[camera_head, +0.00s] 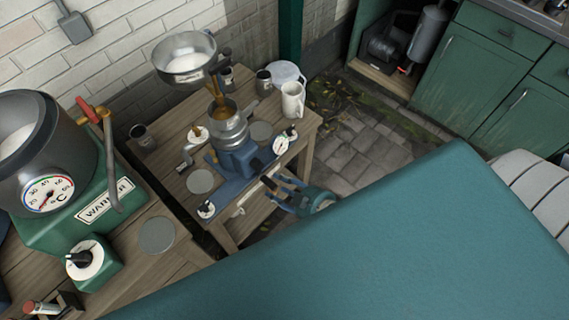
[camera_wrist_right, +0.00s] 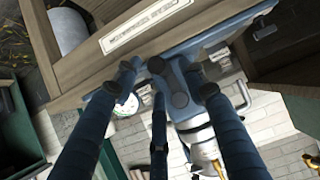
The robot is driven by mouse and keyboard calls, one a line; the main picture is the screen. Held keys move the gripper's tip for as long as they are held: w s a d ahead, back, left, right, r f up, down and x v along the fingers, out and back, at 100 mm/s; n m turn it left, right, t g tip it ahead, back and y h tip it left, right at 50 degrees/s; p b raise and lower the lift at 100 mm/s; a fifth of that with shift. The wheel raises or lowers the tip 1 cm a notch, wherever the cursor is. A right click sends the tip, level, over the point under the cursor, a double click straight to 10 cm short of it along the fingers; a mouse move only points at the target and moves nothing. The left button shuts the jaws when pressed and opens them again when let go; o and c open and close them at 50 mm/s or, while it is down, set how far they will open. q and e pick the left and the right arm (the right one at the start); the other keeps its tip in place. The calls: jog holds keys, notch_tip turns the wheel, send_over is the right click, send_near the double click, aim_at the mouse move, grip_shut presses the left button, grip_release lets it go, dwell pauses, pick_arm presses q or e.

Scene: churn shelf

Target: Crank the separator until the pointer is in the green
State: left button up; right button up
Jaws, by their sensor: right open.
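The separator (camera_head: 240,160) stands on a small wooden table, with a blue body, a metal bowl on top and an amber stream above it; its blue body also shows in the right wrist view (camera_wrist_right: 193,105). My right gripper (camera_head: 278,185) is open at the table's front edge. My left gripper is not visible.
A green warmer (camera_head: 75,215) with a thermometer and red-handled tap stands at left. A steel funnel pan (camera_head: 186,60) is above the separator. Metal cups and a white jug (camera_head: 293,101) stand at the back. Green cabinets (camera_head: 465,85) are at right, beyond open stone floor.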

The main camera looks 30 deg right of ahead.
aim_at(275, 187)
jog(key=shift+b+x, duration=1)
jog(key=shift+x, duration=0.35)
jog(key=shift+b+x, duration=0.75)
jog(key=shift+x, duration=0.1)
jog(key=shift+w+f, duration=0.15)
jog(key=shift+w, duration=0.05)
jog(key=c, duration=1)
jog(key=shift+s+a, duration=0.1)
